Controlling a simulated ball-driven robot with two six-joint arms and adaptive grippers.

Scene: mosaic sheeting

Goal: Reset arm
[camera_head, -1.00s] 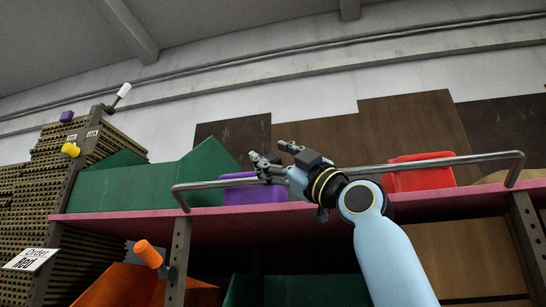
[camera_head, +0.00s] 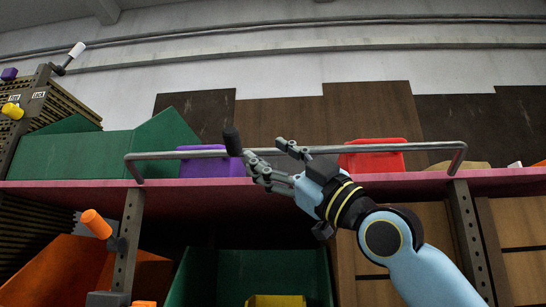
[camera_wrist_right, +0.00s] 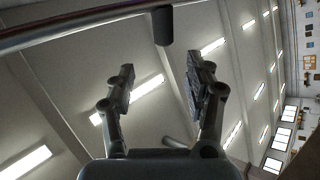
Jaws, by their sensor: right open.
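My right gripper (camera_head: 265,150) is open in the head view, with its fingers pointing left in front of the shelf's metal rail. In the right wrist view the two fingers (camera_wrist_right: 158,82) stand apart with nothing between them. A short black cylinder (camera_head: 232,140) stands upright close to the left of the fingertips, apart from the finger gap. A dark cylinder also shows in the right wrist view (camera_wrist_right: 162,25), above and beyond the fingertips by a bar. My left gripper is not in view.
The metal rail (camera_head: 400,147) runs along the pink-edged shelf (camera_head: 90,184). Behind it are a green bin (camera_head: 75,155), a purple bin (camera_head: 205,168) and a red bin (camera_head: 372,160). An orange cylinder (camera_head: 97,223) juts from the left post. Lower bins stand below.

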